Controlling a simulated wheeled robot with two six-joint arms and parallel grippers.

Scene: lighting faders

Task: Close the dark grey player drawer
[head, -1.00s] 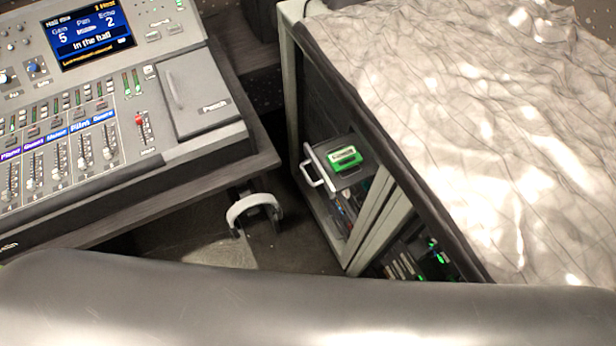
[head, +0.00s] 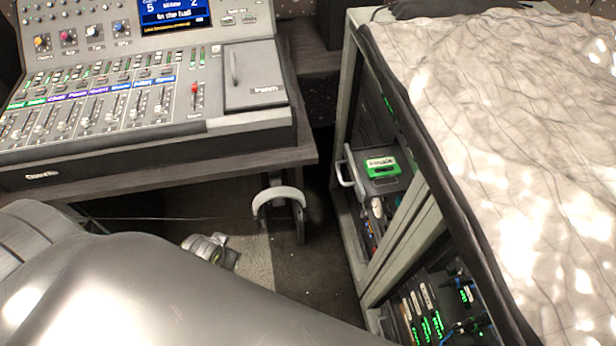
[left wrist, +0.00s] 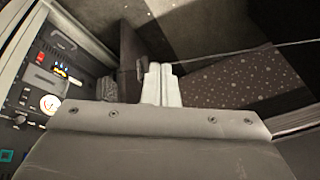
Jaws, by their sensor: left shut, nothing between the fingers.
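The dark grey player drawer (head: 382,186) stands pulled out of the rack right of the mixing desk. A pale bar handle (head: 346,172) is on its left-facing front, and a green-labelled item (head: 381,165) lies on top of it. My left gripper shows in the left wrist view (left wrist: 161,82), with its two pale fingers together and nothing between them. The drawer cannot be made out in that view. In the head view, my large grey arm link fills the lower left, and I cannot clearly make out the fingertips. My right gripper is not in view.
The mixing desk (head: 150,145) stands at the left. A pale curved hook (head: 278,196) hangs below its edge. The rack's pale frame (head: 400,240) surrounds the drawer, and a patterned cloth (head: 510,130) covers the top. Open floor (head: 315,255) lies between desk and rack.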

